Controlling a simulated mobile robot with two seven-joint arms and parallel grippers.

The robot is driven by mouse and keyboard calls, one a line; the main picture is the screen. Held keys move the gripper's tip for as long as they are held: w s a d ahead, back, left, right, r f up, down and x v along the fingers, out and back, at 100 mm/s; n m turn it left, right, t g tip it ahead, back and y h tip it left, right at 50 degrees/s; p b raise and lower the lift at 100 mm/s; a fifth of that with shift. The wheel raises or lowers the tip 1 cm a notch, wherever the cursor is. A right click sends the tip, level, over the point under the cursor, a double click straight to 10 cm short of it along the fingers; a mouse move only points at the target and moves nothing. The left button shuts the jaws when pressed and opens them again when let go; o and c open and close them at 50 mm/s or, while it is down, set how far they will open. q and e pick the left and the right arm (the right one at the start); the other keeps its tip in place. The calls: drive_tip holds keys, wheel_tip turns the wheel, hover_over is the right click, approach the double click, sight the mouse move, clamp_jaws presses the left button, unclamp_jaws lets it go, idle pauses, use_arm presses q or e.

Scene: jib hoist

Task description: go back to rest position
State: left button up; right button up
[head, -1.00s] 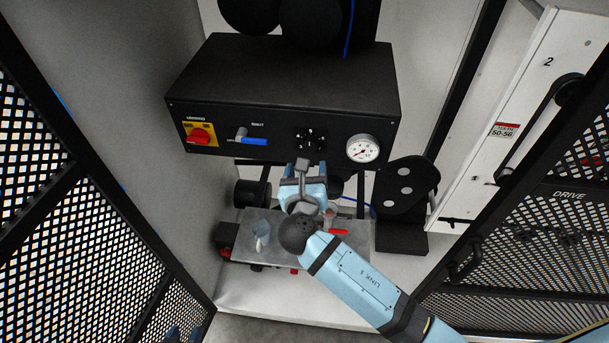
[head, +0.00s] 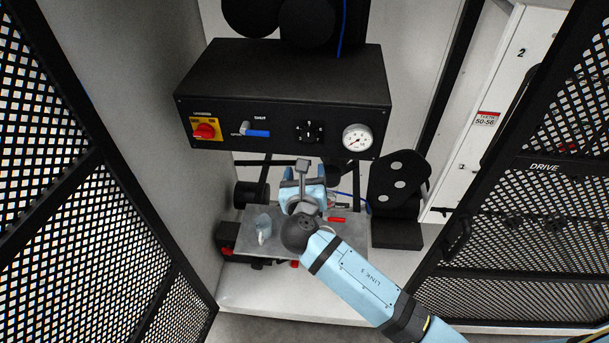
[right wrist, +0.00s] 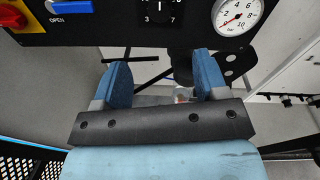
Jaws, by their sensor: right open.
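My right gripper (head: 303,176) is open and empty, in front of and below the black control box (head: 280,88). In the right wrist view its two blue fingers (right wrist: 162,82) stand wide apart with nothing between them. The arm comes in from the lower right, over the grey shelf (head: 250,248). My left gripper is not in view. The box front bears a red switch on a yellow plate (head: 205,130), a blue-handled lever (head: 256,133) lying level, a black dial (head: 309,131) and a pressure gauge (head: 357,138). The gripper appears clear of them.
On the shelf are a pale mug (head: 263,226) and a red-handled item (head: 337,219), partly hidden by my arm. Black mesh panels close in on the left (head: 60,190) and right (head: 540,220). A black stand (head: 399,190) is right of the shelf.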

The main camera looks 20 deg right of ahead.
drive_tip(key=shift+f, duration=0.1)
idle(0.3)
drive_tip(key=s+d+f+m+g+y, duration=0.2)
drive_tip(key=s+f+m+g+y, duration=0.3)
drive_tip(key=s+f+m, duration=0.9)
drive_tip(key=s+d+f+m+y, duration=0.1)
drive_tip(key=s+f+m, duration=0.1)
drive_tip(key=s+m, duration=0.3)
drive_tip(key=s+d+f+m+y, duration=0.2)
drive_tip(key=s+m, duration=0.4)
drive_tip(key=m, duration=0.7)
drive_tip(key=shift+s+d+f+y, duration=0.25)
drive_tip(key=shift+d+f+y, duration=0.05)
drive_tip(key=shift+f, duration=0.45)
